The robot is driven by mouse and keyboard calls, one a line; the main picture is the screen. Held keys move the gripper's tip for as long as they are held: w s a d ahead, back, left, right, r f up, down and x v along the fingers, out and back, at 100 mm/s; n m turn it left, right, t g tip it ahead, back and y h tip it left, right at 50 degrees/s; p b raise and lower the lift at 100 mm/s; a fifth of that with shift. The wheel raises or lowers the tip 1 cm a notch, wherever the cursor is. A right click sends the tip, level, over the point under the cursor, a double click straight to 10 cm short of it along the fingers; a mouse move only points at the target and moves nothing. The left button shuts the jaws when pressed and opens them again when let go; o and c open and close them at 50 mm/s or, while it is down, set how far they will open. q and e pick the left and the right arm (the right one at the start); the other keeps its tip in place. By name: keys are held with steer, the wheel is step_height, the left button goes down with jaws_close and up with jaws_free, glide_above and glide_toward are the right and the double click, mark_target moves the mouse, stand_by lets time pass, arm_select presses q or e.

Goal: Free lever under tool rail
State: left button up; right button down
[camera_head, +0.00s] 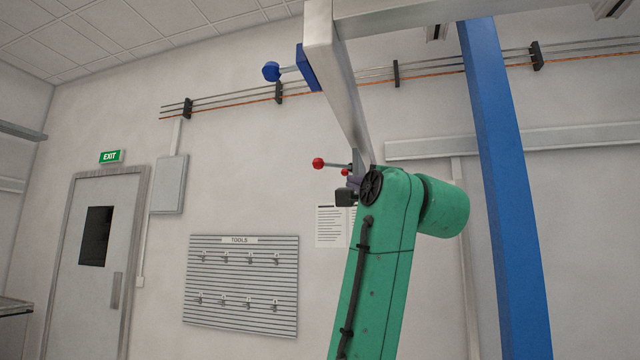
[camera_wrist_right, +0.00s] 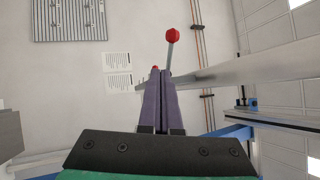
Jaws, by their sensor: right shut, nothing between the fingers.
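A lever with a red ball knob (camera_head: 318,163) on a thin grey rod sticks out to the left at the lower end of the long grey beam (camera_head: 345,90). A second, smaller red knob (camera_head: 344,172) sits close by. My right gripper (camera_head: 354,182) is partly hidden behind my green wrist. In the right wrist view its purple fingers (camera_wrist_right: 160,76) are shut with nothing between them. Their tips are near the base of the lever with the red knob (camera_wrist_right: 173,35); I cannot tell whether they touch. The smaller red knob is mostly hidden behind the fingertips. My left gripper is out of view.
A blue knob (camera_head: 271,71) on a blue plate (camera_head: 308,68) is higher on the beam. A blue post (camera_head: 505,190) stands at the right. A tool board (camera_head: 240,285), a door (camera_head: 95,265) and pipes are at the wall. Space left of the lever looks clear.

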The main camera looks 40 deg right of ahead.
mark_target(329, 165)
steer(key=s+a+r, duration=0.1)
steer(key=s+r, duration=0.1)
steer(key=s, duration=0.1)
steer(key=p+x, duration=0.1)
steer(key=x, duration=0.1)
steer(key=p+x, duration=0.1)
steer(key=x, duration=0.1)
steer(key=shift+w+f+p, duration=0.15)
steer(key=shift+f+p, duration=0.15)
steer(key=shift+p, duration=0.05)
steer(key=p+x, duration=0.7)
steer(key=x, duration=0.3)
steer(key=shift+w+r, duration=0.1)
steer(key=shift+r, duration=0.05)
steer(key=shift+w+d, duration=0.1)
steer(key=shift+w, duration=0.05)
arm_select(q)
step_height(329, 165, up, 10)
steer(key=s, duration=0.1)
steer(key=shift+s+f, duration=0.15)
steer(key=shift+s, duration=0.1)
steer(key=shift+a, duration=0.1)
